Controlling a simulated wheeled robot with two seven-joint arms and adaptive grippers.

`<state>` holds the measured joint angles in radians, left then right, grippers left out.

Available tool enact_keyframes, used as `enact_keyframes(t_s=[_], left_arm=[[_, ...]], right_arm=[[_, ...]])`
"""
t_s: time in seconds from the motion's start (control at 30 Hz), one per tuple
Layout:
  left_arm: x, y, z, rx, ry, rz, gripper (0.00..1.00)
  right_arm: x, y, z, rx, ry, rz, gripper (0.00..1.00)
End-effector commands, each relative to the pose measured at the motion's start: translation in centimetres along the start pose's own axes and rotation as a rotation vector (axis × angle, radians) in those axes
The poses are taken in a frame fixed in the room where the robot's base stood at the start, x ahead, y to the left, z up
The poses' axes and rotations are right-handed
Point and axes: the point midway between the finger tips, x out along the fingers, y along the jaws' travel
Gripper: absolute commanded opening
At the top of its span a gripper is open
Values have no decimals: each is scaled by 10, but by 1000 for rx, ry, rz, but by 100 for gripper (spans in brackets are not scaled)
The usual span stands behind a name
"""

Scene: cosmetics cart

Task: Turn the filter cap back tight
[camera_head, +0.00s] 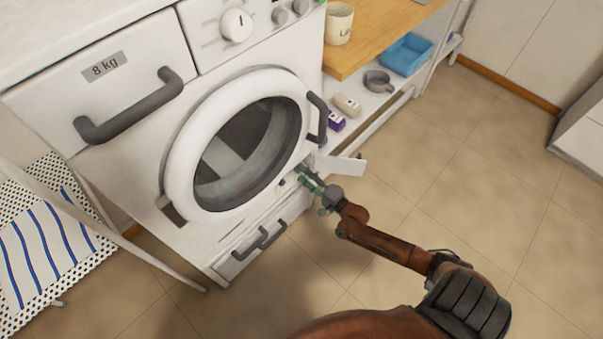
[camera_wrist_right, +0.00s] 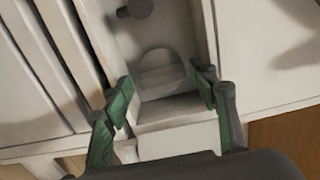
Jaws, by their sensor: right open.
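The filter cap (camera_wrist_right: 160,66) is a pale round cap with a raised grip bar across it, set in a recess at the bottom front of the washing machine (camera_head: 200,240). The open white filter flap (camera_head: 342,164) stands out to the right of the recess in the head view. My right gripper (camera_head: 308,180) is at the recess, and its green fingers (camera_wrist_right: 165,88) are spread to either side of the cap, just in front of it. Nothing is between the fingers, and I see no clear contact. In the head view the gripper hides the cap. My left gripper is not in view.
A dark peg (camera_wrist_right: 135,9) sits in the recess beyond the cap. The round door (camera_head: 240,140) is shut. The tiled floor (camera_head: 450,180) is clear.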

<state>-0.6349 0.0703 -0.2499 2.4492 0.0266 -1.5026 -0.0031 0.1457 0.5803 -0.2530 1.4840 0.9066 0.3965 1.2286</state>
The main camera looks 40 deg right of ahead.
Motion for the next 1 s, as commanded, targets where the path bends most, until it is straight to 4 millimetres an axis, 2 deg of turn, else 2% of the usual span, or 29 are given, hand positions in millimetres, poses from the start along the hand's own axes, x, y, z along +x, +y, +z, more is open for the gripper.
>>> enact_keyframes(t_s=[0.3,0.5,0.7,1.0], left_arm=[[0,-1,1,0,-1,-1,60],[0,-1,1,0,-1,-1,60],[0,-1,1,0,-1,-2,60],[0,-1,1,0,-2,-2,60]], right_arm=[[-68,1,-1,-1,0,4,54],[-96,1,-1,0,1,4,54],[-105,0,0,0,1,1,54],[-105,1,0,0,1,1,54]])
